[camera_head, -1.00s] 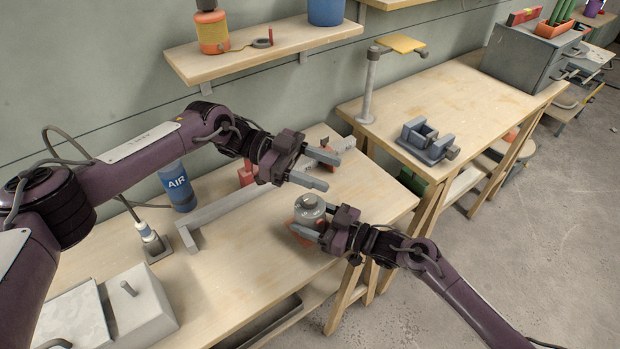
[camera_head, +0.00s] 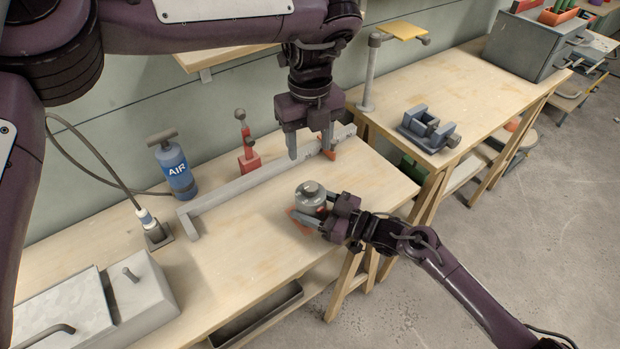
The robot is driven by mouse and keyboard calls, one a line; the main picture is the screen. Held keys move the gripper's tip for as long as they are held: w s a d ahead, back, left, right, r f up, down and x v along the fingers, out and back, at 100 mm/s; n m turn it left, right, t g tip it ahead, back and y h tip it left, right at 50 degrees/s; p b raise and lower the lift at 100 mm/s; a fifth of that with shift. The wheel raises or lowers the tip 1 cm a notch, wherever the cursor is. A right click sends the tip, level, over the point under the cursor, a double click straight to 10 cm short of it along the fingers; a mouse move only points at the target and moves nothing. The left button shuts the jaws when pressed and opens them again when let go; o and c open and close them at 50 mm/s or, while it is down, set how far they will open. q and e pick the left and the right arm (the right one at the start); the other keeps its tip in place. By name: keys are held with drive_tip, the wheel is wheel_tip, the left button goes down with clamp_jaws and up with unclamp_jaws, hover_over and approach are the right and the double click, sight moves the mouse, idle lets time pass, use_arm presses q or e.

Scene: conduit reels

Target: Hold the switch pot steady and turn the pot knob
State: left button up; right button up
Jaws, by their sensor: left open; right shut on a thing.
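The switch pot (camera_head: 311,202) is a grey round body standing near the front edge of the wooden workbench. The pot knob (camera_head: 311,188) is the small grey cap on its top. My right gripper (camera_head: 318,220) is shut on the switch pot from the front right, with its fingers low around the body. My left gripper (camera_head: 310,150) is open and points down, above and behind the pot, apart from the knob. It hides part of the bench's back.
A long grey bar (camera_head: 235,187) lies behind the pot, with a red clamp-like tool (camera_head: 248,156) and a blue AIR bottle (camera_head: 177,172) beyond it. A grey box (camera_head: 140,292) sits at front left. A second bench (camera_head: 470,90) holds a grey vise (camera_head: 428,130).

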sight(311, 185)
use_arm(q)
wheel_tip(311, 185, down, 11)
drive_tip(key=shift+r, duration=0.15)
drive_tip(key=c, duration=1)
drive_tip(key=shift+m, duration=0.4)
drive_tip(key=shift+d+m, duration=0.1)
drive_tip(key=shift+m, duration=2.4)
drive_tip(key=o, duration=1)
